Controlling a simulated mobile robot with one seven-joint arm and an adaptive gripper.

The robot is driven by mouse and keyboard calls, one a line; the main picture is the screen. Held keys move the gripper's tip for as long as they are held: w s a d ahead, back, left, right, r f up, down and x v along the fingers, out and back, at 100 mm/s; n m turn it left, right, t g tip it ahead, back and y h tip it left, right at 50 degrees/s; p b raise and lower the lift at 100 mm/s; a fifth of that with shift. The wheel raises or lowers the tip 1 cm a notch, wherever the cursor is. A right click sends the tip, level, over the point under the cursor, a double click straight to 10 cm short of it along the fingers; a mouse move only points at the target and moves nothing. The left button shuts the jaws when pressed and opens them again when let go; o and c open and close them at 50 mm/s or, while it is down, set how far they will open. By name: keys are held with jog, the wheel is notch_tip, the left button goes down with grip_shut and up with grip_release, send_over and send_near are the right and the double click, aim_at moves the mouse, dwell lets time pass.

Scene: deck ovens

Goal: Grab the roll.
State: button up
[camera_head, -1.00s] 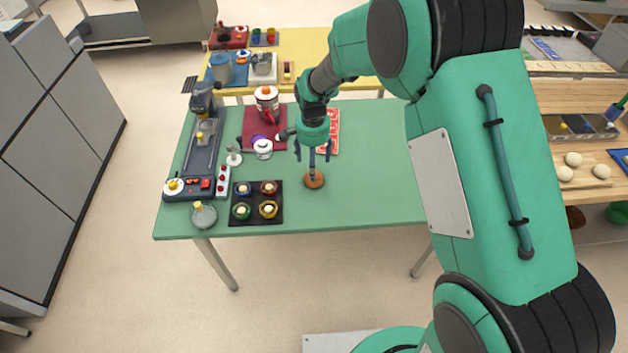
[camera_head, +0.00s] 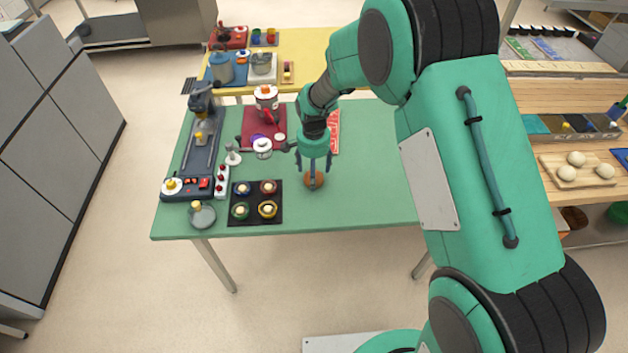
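A round brown thing, seemingly the roll (camera_head: 316,184), lies on the green table near its front edge, right of the black tray of small coloured pots. My gripper (camera_head: 314,170) points straight down over it. Its fingers are spread apart, with the tips low at the brown thing. A thin dark upright part runs down onto the middle of the brown thing. I cannot tell whether it is part of the gripper or of the thing. Whether the fingers touch it is too small to tell.
The black tray (camera_head: 233,218) stands left of the gripper, with a machine (camera_head: 203,145) beyond it. A red mat (camera_head: 251,137) with a red-and-white pot (camera_head: 267,103) lies behind. Pale balls (camera_head: 576,158) sit on a board at right. The table right of the roll is clear.

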jog(key=shift+f, duration=0.55)
jog(key=c, duration=1.1)
